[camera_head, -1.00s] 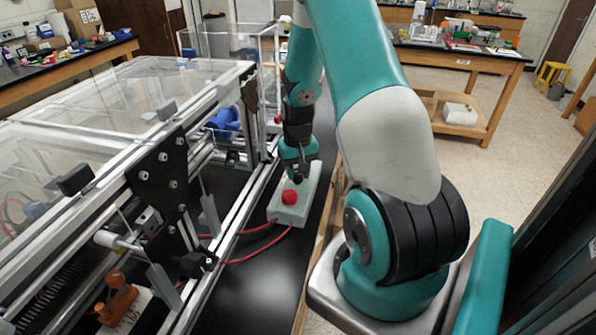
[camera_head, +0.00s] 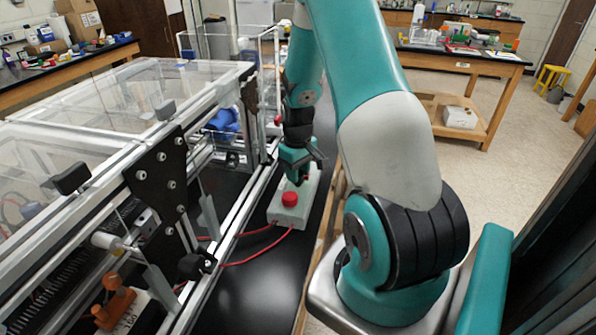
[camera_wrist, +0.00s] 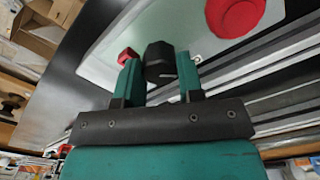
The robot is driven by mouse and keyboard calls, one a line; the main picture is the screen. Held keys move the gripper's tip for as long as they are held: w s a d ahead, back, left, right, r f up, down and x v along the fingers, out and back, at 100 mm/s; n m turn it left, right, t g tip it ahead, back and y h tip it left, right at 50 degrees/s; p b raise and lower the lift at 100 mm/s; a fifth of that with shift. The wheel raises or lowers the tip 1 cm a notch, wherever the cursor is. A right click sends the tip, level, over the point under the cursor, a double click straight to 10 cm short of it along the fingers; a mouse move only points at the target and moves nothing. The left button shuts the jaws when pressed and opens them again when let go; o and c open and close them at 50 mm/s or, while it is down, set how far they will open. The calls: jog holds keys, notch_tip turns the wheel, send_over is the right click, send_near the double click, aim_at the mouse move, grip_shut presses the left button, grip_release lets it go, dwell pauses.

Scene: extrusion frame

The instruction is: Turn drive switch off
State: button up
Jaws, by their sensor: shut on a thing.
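A pale grey control box (camera_head: 285,216) lies on the black bench top beside the extrusion frame. A large red button (camera_head: 289,199) stands on its near end; it also shows at the top of the wrist view (camera_wrist: 236,12). My gripper (camera_head: 298,181) points down at the box behind this button. In the wrist view my gripper (camera_wrist: 160,72) has its teal fingers on both sides of a black knob (camera_wrist: 159,60), which appears to be the drive switch, and is shut on it. A small red part (camera_wrist: 128,54) sits beside the left finger. The knob is hidden in the head view.
The aluminium frame (camera_head: 232,225) with clear panels runs close along the left of the box. Red cables (camera_head: 255,258) leave the box's near end. An orange fitting (camera_head: 116,298) is at lower left.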

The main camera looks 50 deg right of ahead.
jog(key=o, duration=0.9)
notch_tip(320, 180, up, 18)
jog(key=shift+f+b, duration=0.25)
jog(key=shift+b, duration=1)
